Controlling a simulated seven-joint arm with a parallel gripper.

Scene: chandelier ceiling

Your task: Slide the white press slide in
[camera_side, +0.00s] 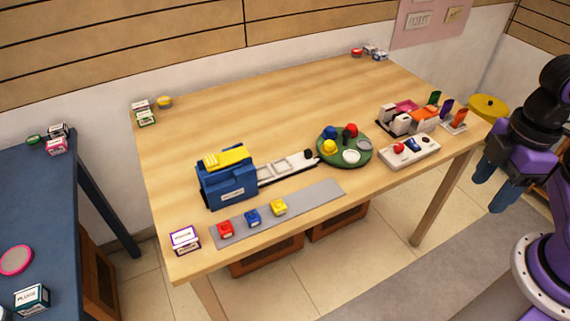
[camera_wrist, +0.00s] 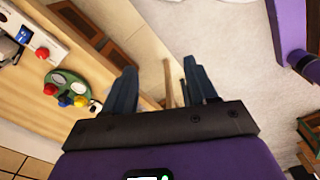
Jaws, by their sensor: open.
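The white press slide (camera_side: 280,170) sticks out to the right from the blue press (camera_side: 228,186), which has a yellow top. The slide is a long white tray with square frames and a dark knob (camera_side: 308,154) at its outer end. My gripper (camera_side: 487,189) is at the right, off the table's front right edge and well away from the slide. Its two blue fingers are apart with nothing between them, as the wrist view (camera_wrist: 162,85) also shows. The press is not clearly visible in the wrist view.
A green round tray (camera_side: 362,158) with coloured knobs stands close to the slide's outer end. A white box with a red button (camera_side: 425,149) is farther right. A grey strip (camera_side: 318,196) with red, blue and yellow blocks lies in front. The table's back middle is clear.

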